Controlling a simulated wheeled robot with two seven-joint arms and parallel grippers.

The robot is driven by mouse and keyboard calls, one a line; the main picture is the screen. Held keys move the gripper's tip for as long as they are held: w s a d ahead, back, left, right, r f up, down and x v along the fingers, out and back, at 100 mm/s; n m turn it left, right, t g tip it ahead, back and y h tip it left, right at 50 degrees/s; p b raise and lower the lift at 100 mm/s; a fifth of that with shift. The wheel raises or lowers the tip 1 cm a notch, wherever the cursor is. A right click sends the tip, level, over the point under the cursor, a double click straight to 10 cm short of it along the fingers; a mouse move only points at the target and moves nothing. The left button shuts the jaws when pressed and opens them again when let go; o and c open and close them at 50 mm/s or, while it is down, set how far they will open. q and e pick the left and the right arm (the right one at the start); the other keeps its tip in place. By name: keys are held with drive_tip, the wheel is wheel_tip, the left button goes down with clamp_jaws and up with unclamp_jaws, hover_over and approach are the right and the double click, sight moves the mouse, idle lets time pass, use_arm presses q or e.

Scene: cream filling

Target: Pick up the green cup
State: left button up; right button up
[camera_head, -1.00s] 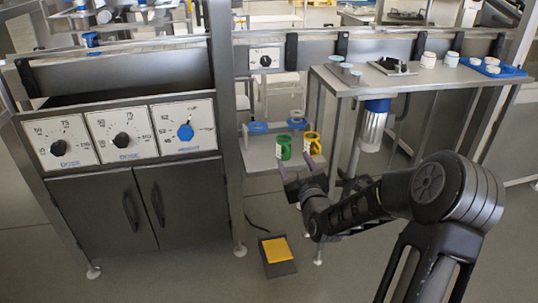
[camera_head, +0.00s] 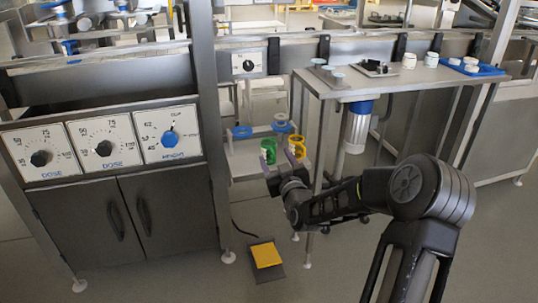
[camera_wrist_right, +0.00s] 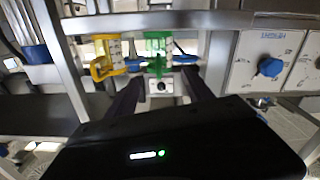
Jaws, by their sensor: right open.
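The green cup (camera_head: 268,151) stands on a small low shelf (camera_head: 243,165) beside the machine, with the yellow cup (camera_head: 298,147) to its right. My left gripper is not in view.
Blue-rimmed items (camera_head: 242,131) sit behind the cups on the shelf. A steel table (camera_head: 400,82) stands to the right, its leg close to my right arm. The dosing panel (camera_head: 105,147) is at the left. A yellow pedal (camera_head: 266,255) is on the floor.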

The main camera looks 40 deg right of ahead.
sight(272, 150)
drive_tip(key=x, duration=0.4)
drive_tip(key=shift+b, duration=0.35)
clamp_jaws()
idle(0.6)
idle(0.8)
